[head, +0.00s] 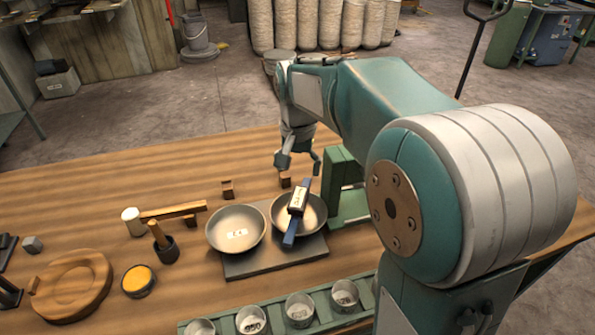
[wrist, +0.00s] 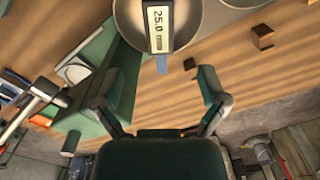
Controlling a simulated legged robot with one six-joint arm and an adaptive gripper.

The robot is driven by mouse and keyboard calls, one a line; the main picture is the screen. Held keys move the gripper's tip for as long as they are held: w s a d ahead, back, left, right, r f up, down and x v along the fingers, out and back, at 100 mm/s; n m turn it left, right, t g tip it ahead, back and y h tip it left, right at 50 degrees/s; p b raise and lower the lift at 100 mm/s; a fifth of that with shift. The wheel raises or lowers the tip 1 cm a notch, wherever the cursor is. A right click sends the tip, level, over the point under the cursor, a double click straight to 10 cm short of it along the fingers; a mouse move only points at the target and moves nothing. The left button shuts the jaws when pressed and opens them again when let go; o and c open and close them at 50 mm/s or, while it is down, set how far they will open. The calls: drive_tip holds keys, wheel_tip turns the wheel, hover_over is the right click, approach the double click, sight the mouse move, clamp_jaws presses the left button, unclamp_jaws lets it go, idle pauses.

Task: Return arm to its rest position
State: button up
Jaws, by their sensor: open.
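My gripper (head: 298,160) is open and empty, pointing down above the far side of the wooden table, behind the right metal bowl (head: 313,222). In the wrist view my gripper (wrist: 160,90) shows its two fingers spread wide, with nothing between them but table. A blue gauge with a display (head: 298,205) lies across the right bowl; in the wrist view the display reads 25.0. My arm reaches from the right over the green block-like stand.
A left metal bowl (head: 236,229) sits beside the right one on a grey plate (head: 275,262). A green stand (head: 345,185) is close to my gripper's right. Small wooden blocks (head: 228,188), a mallet (head: 165,212), a round wooden board (head: 72,284) and a row of cups (head: 299,308) are nearby.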

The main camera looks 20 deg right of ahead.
drive_tip(key=s+r+n+t, duration=0.2)
drive_tip(key=s+n+t, duration=0.3)
drive_tip(key=s, duration=1.6)
drive_tip(key=shift+r+n+t, duration=0.15)
drive_tip(key=shift+n+t, duration=0.15)
drive_tip(key=shift+n, duration=0.2)
idle(1.3)
